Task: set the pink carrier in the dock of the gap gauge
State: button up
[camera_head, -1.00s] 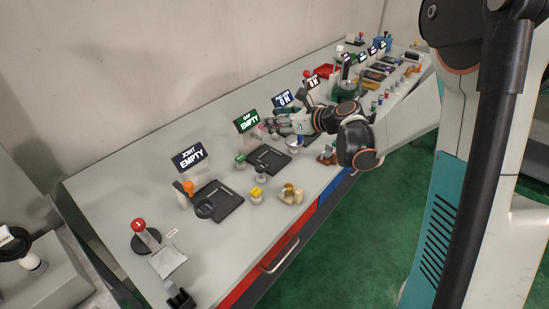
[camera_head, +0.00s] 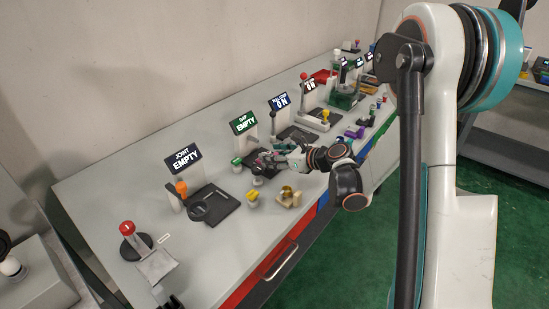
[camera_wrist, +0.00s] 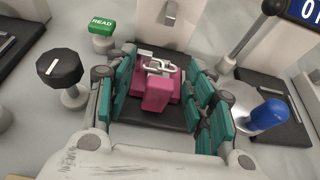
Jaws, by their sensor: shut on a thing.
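The pink carrier (camera_wrist: 156,94) sits between the teal finger pads of my gripper (camera_wrist: 165,100) in the wrist view, with a pale metal link-shaped piece on top. My gripper is shut on it. In the head view my gripper (camera_head: 275,160) is over the black dock plate of the gap gauge, under the sign reading GAP EMPTY (camera_head: 243,123). The dark dock plate (camera_wrist: 178,117) shows below and around the carrier in the wrist view. I cannot tell whether the carrier touches the plate. The fingers and carrier hide much of the dock.
A green READ button (camera_wrist: 102,25) and a black knob (camera_wrist: 62,72) stand left of the gripper. A blue-tipped handle (camera_wrist: 265,115) stands close on the right. The joint station's plate (camera_head: 213,205), a yellow-topped knob (camera_head: 252,196) and a brass-coloured piece (camera_head: 288,197) are nearby.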

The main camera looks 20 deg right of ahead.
jog(key=shift+r, duration=0.1)
jog(key=shift+f, duration=0.2)
jog(key=o, duration=1.1)
jog(key=shift+o, duration=0.2)
jog(key=shift+r, duration=0.15)
jog(key=shift+s+r, duration=0.1)
jog(key=shift+r, duration=0.1)
jog(key=p+v, duration=0.3)
jog(key=v, duration=0.8)
jog(key=shift+s+d, duration=0.3)
